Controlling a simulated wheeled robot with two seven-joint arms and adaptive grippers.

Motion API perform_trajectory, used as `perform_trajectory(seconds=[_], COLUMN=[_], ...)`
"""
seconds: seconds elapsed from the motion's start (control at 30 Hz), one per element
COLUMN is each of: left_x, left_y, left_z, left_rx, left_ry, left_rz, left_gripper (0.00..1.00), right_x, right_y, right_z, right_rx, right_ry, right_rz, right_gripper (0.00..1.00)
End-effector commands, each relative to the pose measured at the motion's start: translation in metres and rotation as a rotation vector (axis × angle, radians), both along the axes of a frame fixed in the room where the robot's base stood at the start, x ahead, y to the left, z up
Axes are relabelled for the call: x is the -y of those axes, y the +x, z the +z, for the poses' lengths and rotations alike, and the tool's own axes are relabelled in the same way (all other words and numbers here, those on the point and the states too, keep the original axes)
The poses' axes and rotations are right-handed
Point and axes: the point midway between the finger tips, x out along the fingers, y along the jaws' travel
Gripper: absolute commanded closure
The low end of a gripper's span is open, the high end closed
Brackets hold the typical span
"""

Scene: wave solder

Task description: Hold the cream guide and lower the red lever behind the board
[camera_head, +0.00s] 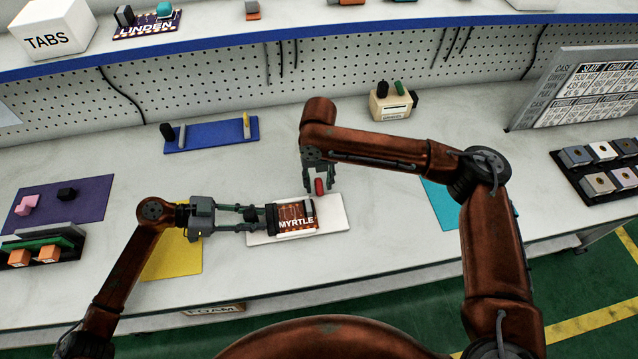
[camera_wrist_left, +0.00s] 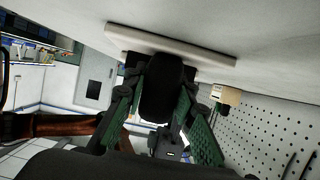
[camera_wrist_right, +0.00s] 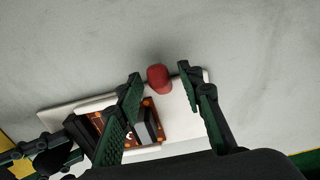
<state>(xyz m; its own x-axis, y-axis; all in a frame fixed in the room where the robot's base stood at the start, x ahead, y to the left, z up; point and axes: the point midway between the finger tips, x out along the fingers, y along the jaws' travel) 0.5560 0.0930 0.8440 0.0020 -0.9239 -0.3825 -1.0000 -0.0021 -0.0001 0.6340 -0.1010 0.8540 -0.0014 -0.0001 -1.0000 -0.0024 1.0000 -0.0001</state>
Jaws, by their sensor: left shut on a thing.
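The orange-brown MYRTLE board (camera_head: 296,219) lies on a cream base (camera_head: 335,213), with a cream strip (camera_head: 297,234) along its front edge; which part is the guide is unclear. My left gripper (camera_head: 262,217) is shut on a black block at the board's left end; this block (camera_wrist_left: 161,95) also shows between its fingers in the left wrist view. The red lever (camera_head: 319,186) stands behind the board. My right gripper (camera_head: 319,172) is open above it. In the right wrist view the lever's red top (camera_wrist_right: 158,78) is between the spread fingers, with gaps on both sides.
A yellow mat (camera_head: 172,256) lies under my left arm, and a cyan mat (camera_head: 441,205) lies right of the base. A blue board (camera_head: 210,136) and a cream box (camera_head: 392,103) stand farther back. Bench space around the base is mostly clear.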

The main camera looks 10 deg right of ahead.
Motion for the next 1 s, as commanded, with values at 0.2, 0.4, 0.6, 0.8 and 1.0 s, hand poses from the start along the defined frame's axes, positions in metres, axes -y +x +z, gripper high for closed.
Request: perform_trajectory(seconds=[0.2,0.4,0.6,0.8,1.0], left_x=[-0.0003,-0.0003,-0.0003,-0.0003,-0.0003], left_y=[-0.0009,-0.0009,-0.0010,-0.0010,-0.0011], left_z=[-0.0040,-0.0040,-0.0040,-0.0040,-0.0040], left_rx=[-0.004,-0.004,-0.004,-0.004,-0.004], left_ry=[0.006,0.005,0.005,0.005,0.005], left_rz=[-0.001,-0.001,-0.001,-0.001,-0.001], left_gripper=[1.00,1.00,1.00,1.00,1.00], right_x=[0.0002,0.0001,0.0001,0.0000,0.0000], right_y=[0.0003,0.0004,0.0004,0.0004,0.0004], right_z=[-0.0088,-0.0087,-0.0086,-0.0085,-0.0084], right_rx=[0.001,0.001,0.001,0.001,0.001], right_ry=[0.000,0.000,0.000,0.000,0.000], right_rz=[0.000,0.000,0.000,0.000,0.000], right_gripper=[0.65,0.65,0.79,0.93,1.00])
